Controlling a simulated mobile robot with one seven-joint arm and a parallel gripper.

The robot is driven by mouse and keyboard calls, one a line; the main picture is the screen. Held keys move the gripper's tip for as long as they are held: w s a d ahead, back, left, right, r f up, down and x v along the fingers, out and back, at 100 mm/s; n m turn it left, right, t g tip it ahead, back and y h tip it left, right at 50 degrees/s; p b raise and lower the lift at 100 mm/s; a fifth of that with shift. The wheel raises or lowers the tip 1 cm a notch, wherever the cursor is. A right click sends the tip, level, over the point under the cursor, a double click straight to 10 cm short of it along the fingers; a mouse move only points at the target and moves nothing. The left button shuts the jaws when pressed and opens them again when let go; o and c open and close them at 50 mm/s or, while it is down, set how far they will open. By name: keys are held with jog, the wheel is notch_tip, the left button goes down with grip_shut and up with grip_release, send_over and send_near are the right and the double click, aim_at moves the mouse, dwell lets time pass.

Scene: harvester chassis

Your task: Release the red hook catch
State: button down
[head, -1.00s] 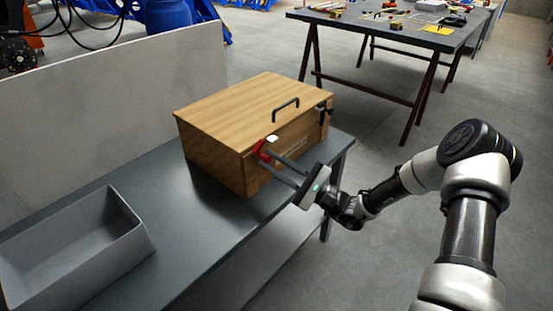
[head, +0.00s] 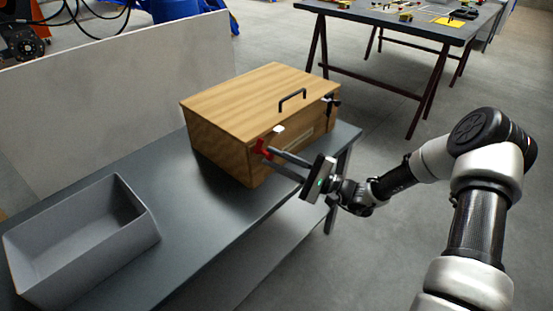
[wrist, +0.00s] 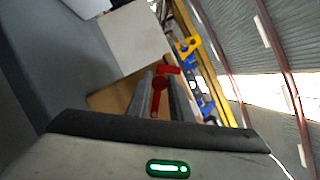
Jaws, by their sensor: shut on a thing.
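The wooden box (head: 232,105) stands on the dark bench with its lid down and a black handle (head: 292,98) on top. The red hook catch (head: 262,147) is on the box's front face at the left, just below a small white piece (head: 278,129) at the lid's edge. My gripper (head: 266,154) is shut on the red hook catch. In the wrist view the red catch (wrist: 158,88) shows between my two grey fingers, which partly hide it. A black catch (head: 332,103) is at the front's right end.
A grey open bin (head: 78,238) sits at the bench's near left and looks empty. A pale panel (head: 110,100) stands along the bench's back. The bench top (head: 225,205) between bin and box is clear. A tool table (head: 400,25) stands behind.

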jog(key=shift+f, duration=0.1)
jog(key=c, duration=1.7)
grip_release()
jog(key=shift+o, duration=0.2)
jog(key=shift+d, duration=0.1)
jog(key=p+v, duration=0.1)
jog(key=v, duration=1.6)
jog(key=shift+f+p, duration=0.15)
jog(key=shift+p, duration=0.25)
jog(key=shift+s, duration=0.15)
